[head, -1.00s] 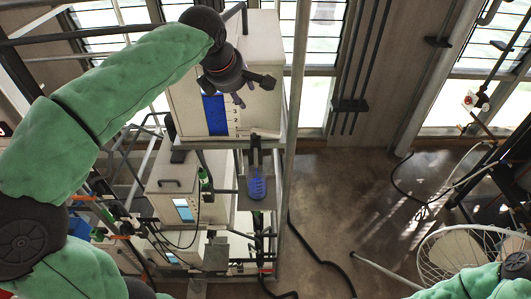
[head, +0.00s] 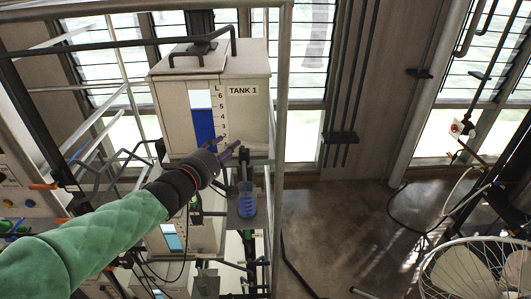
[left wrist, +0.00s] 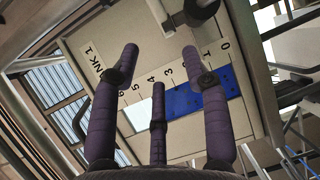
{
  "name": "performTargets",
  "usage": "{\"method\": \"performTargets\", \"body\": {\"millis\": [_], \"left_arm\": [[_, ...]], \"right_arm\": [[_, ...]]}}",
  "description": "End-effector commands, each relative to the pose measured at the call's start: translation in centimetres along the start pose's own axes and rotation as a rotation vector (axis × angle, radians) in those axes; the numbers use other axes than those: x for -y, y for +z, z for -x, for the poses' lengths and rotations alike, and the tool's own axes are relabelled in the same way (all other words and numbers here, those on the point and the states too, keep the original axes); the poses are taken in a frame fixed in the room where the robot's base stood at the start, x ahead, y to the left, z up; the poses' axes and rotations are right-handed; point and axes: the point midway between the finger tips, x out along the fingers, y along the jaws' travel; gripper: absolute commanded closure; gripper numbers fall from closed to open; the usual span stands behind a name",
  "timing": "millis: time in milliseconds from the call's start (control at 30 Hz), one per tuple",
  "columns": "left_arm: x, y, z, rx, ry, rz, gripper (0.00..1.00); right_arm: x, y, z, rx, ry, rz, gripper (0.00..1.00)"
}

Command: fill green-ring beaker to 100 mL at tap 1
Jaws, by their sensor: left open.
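Tank 1 (head: 247,112) is a pale box with a label, a numbered scale and a blue level strip (head: 204,125). The beaker (head: 247,207) stands upright on a small shelf below the tank's front, under the dark tap (head: 247,163). It looks blue inside; its ring colour and exact level are too small to read. My left gripper (head: 233,153) is open and empty, in front of the tank's lower face, above and left of the beaker. In the left wrist view its purple fingers (left wrist: 160,70) are spread before the tank's scale (left wrist: 172,75). My right gripper is out of view.
A grey metal post (head: 281,120) runs up just right of the tank. Pale boxes and hoses lie below the tank, behind my left arm. The floor (head: 335,225) between is mostly open, with a dark hose.

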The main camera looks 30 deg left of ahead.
Motion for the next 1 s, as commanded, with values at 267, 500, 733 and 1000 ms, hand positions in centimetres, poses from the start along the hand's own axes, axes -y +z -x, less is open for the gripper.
{"method": "performTargets", "body": {"millis": [267, 500, 733, 1000], "left_arm": [[2.2, 3.5, 2.6, 0.138, 0.102, -0.030, 0.54], [2.1, 4.1, 1.4, 0.156, 0.112, -0.030, 0.54], [1.7, 4.8, -2.6, 0.156, 0.110, -0.030, 0.54], [1.2, 5.3, -6.5, 0.153, 0.111, -0.030, 0.54]], "right_arm": [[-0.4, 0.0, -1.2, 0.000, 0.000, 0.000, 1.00], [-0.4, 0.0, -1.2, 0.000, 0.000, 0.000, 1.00], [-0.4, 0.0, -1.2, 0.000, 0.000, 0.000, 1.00], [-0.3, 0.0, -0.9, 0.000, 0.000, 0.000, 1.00]]}}
